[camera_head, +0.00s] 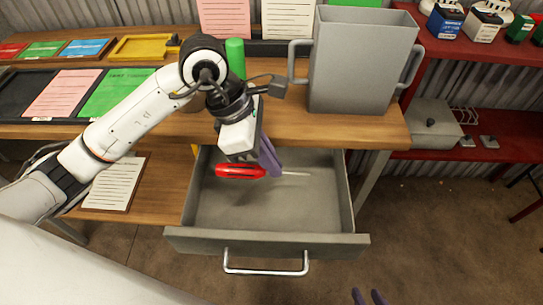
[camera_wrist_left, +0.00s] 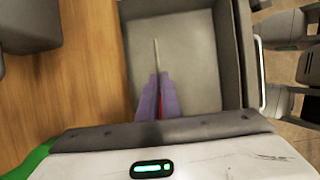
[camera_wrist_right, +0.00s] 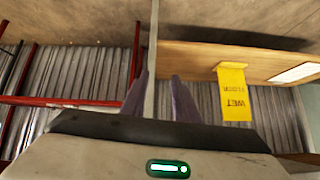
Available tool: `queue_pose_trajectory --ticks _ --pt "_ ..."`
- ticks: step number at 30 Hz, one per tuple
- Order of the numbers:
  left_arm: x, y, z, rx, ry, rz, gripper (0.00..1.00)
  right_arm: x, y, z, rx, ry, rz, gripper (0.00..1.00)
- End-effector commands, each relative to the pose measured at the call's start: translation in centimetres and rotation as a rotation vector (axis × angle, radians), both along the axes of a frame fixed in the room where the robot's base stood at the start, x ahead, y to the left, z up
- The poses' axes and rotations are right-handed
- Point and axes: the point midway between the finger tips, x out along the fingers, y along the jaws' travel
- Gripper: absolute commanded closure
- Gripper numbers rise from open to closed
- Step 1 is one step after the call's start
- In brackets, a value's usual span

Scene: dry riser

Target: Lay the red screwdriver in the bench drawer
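The bench drawer (camera_head: 268,243) is pulled open below the bench top, and its grey floor is bare around the tool. My left gripper (camera_head: 269,165) is shut on the red screwdriver (camera_head: 240,171) and holds it over the drawer's inside, near the back. The screwdriver lies about level, its red handle to the left and thin shaft to the right. In the left wrist view the screwdriver shaft (camera_wrist_left: 156,52) sticks out past the fingertips. I cannot tell how high it is above the drawer floor. My right gripper (camera_wrist_right: 160,85) is open and empty, at the head view's bottom edge.
A tall grey two-handled container (camera_head: 362,62) stands on the bench above the drawer. A green cylinder (camera_head: 235,57) stands behind my left wrist. A clipboard (camera_head: 114,184) lies on the lower shelf. A red shelf unit (camera_head: 470,47) stands at the right.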

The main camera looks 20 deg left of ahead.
Motion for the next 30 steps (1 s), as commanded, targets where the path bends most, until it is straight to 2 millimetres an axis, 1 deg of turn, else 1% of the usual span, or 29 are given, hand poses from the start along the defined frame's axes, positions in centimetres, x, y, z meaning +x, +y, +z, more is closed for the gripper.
queue_pose_trajectory --ticks 1,3,12,18,29,30 --pt "0.0 0.0 -0.9 -0.001 0.001 0.000 1.00 0.0 0.1 -0.6 0.000 0.002 0.002 0.72" --pt "0.0 0.0 -1.7 -0.001 -0.001 -0.001 1.00 0.0 0.1 -1.2 -0.001 0.004 0.003 0.72" --pt "0.0 0.0 -4.4 -0.001 0.000 0.000 1.00 0.2 0.4 -2.9 0.010 -0.004 0.003 0.72" --pt "0.0 0.0 -5.2 -0.001 0.000 0.000 1.00 0.1 0.4 -3.3 0.015 -0.007 0.003 0.72" --pt "-0.2 0.0 -5.7 0.002 0.009 -0.002 1.00 -0.1 0.3 -3.5 0.012 -0.003 0.005 0.72" --pt "-0.2 0.0 -5.8 0.003 0.009 -0.002 0.94 -0.1 0.3 -3.5 0.012 -0.003 0.005 0.72"
